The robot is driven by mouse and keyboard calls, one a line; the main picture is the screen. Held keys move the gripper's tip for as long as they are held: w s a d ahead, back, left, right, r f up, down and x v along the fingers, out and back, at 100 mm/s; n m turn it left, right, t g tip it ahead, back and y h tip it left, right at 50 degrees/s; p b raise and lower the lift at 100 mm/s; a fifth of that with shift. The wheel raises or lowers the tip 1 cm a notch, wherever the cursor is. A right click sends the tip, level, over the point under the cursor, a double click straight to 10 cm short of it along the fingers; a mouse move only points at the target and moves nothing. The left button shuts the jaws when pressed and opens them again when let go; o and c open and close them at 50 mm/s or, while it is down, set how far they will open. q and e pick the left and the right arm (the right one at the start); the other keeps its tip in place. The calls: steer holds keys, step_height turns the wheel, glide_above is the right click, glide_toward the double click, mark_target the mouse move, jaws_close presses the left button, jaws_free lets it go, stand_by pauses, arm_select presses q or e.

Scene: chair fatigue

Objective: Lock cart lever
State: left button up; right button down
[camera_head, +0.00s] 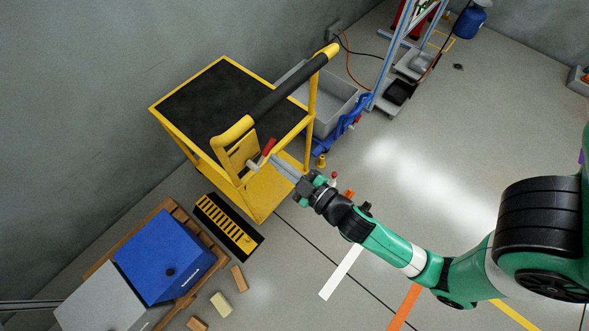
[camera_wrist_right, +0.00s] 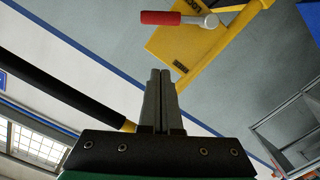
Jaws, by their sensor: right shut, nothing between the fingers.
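The yellow cart (camera_head: 241,130) with a black top stands left of centre in the head view. Its lever (camera_head: 267,151) has a red grip and sits on a yellow plate (camera_head: 240,150) at the cart's near end. In the right wrist view the lever's red grip (camera_wrist_right: 160,18) lies sideways near the top, joined to a grey pivot on the yellow plate (camera_wrist_right: 182,45). My right gripper (camera_head: 275,161) is shut and empty, its fingertips close to the lever in the head view. In the right wrist view the fingertips (camera_wrist_right: 160,72) appear below the lever, apart from it. My left gripper is not in view.
The cart's push handle (camera_head: 290,85) rises beside the lever. A grey bin (camera_head: 335,103) and blue frame (camera_head: 340,128) stand behind the cart. A black and yellow grate (camera_head: 228,226) and a pallet with a blue box (camera_head: 165,257) lie at lower left. Floor right of the cart is mostly open.

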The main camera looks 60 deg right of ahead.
steer(key=b+v, duration=0.1)
steer(key=v, duration=0.5)
steer(key=shift+d, duration=0.25)
steer(key=shift+s+r, duration=0.1)
